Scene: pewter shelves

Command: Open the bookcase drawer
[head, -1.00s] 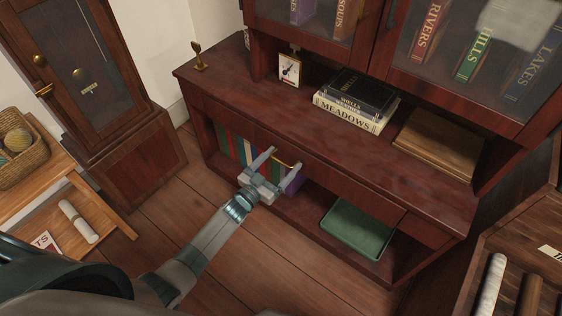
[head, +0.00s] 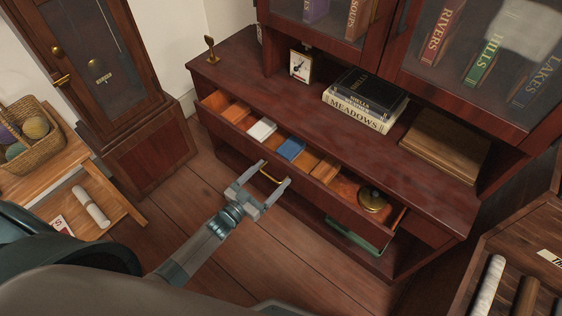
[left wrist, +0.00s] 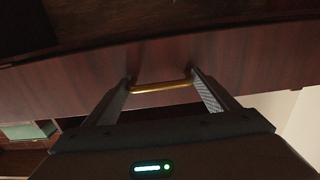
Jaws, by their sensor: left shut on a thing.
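The bookcase drawer (head: 290,190) is pulled out and its inside shows in the head view. My left gripper (head: 275,172) is at the drawer front, shut on the brass handle (head: 270,178), with one finger at each end of it. In the left wrist view, the handle (left wrist: 160,87) spans between the two fingers of the gripper (left wrist: 161,79), against the dark red drawer front (left wrist: 90,75). My right gripper is in neither view.
The drawer holds orange blocks (head: 236,112), a white item (head: 262,130), a blue item (head: 291,149) and a round brass object (head: 371,200). A green tray (head: 350,238) lies beneath it. A side table (head: 120,205) stands left. Floor in front is clear.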

